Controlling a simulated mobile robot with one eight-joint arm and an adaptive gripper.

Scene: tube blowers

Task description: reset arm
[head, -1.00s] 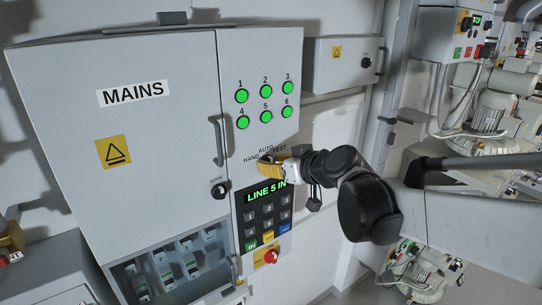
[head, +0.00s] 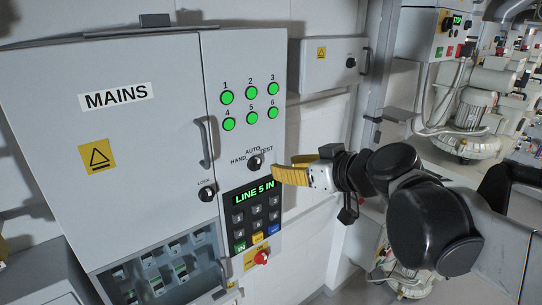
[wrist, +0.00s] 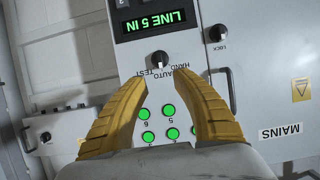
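My gripper (head: 296,170) has yellow fingers and hangs in front of the right part of the mains panel (head: 232,50). In the wrist view my gripper (wrist: 165,85) is open, with nothing between its two fingers. The black HAND/AUTO/TEST knob (head: 255,162) is just left of the fingertips in the head view and apart from them. The knob also shows in the wrist view (wrist: 159,60), beyond the fingertips. The display (head: 254,193) reads LINE 5 IN in green. The numbered lamps (head: 251,105) are all lit green.
A keypad (head: 256,222) and a red button (head: 262,257) sit below the display. A lock knob (head: 206,194) and door handle (head: 205,143) are on the left door. A small grey box (head: 330,66) is on the wall. Motors (head: 470,120) stand at the right.

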